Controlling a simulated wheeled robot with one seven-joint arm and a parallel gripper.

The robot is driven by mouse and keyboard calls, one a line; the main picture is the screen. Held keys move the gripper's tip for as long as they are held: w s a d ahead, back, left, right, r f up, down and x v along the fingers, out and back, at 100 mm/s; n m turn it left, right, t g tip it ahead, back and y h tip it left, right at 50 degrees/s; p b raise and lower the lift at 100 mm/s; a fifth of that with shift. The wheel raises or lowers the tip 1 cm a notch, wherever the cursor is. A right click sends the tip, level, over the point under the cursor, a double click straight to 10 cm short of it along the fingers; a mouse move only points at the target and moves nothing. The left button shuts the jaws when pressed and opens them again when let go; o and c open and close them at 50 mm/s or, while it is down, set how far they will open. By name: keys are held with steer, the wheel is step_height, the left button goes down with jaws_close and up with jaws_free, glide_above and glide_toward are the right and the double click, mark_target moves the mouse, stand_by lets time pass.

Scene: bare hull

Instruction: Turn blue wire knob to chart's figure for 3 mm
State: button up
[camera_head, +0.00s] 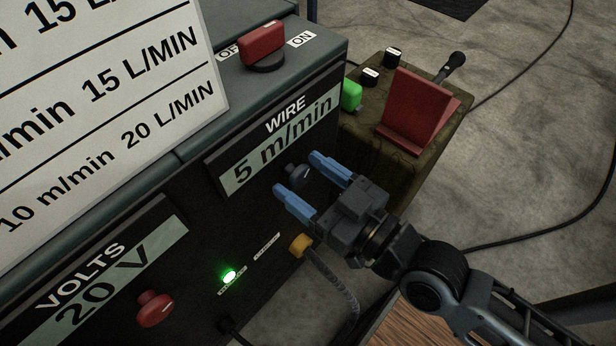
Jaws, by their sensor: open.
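The blue wire knob (298,172) is a small dark blue-grey knob on the machine's front panel, below the WIRE display (275,142), which reads 5 m/min. My gripper (294,175) is open, with its two blue fingers on either side of the knob. I cannot tell whether either finger touches it. The white chart (110,110) stands at the upper left and is cut off by the picture's edge. Its visible lines read 15 L/MIN, then "min 15 L/MIN", then "10 m/min 20 L/MIN". No 3 mm row shows.
A VOLTS display (120,275) reads 20 V, with a red knob (155,308) below it. A green lamp (229,275) glows near a yellow connector (300,244) and its cable. A red switch (262,45) sits on top. A red holder (418,110) stands at right.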

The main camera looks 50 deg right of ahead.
steer(key=c, duration=1)
steer(key=shift+m, duration=0.3)
steer(key=m+p, duration=0.2)
steer(key=shift+r+m, duration=0.1)
steer(key=shift+m, duration=0.2)
steer(key=shift+d+m+p, duration=0.1)
steer(key=shift+m+p, duration=0.65)
steer(key=shift+m, duration=1.55)
